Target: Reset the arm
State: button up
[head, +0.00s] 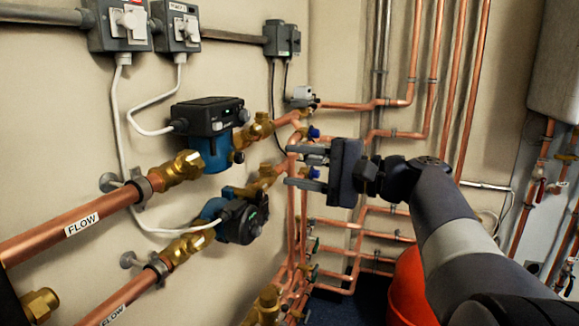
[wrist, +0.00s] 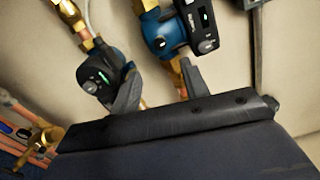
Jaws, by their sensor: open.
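My gripper (head: 305,167) is open and points left in the head view, in front of the copper manifold pipes (head: 292,210). Its two grey fingers are apart, with nothing seen between them. My arm reaches in from the lower right, well extended. In the wrist view, my gripper (wrist: 160,92) shows both fingers spread, with the upper pump (wrist: 165,32) and the lower pump (wrist: 100,75) beyond them. In the head view the upper pump (head: 208,132) and lower pump (head: 240,218) sit left of my gripper, apart from it.
Copper flow pipes (head: 75,222) with brass valves run along the left wall. Switch boxes (head: 118,25) are above. A grey-white boiler casing (head: 556,62) hangs at right. Vertical pipes (head: 433,60) line the back wall.

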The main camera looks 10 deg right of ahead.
aim_at(243, 158)
jog(key=x, duration=1)
jog(key=shift+w+a+r, duration=0.15)
jog(key=shift+w+a, duration=0.1)
jog(key=shift+a, duration=0.05)
jog(key=shift+d, duration=0.1)
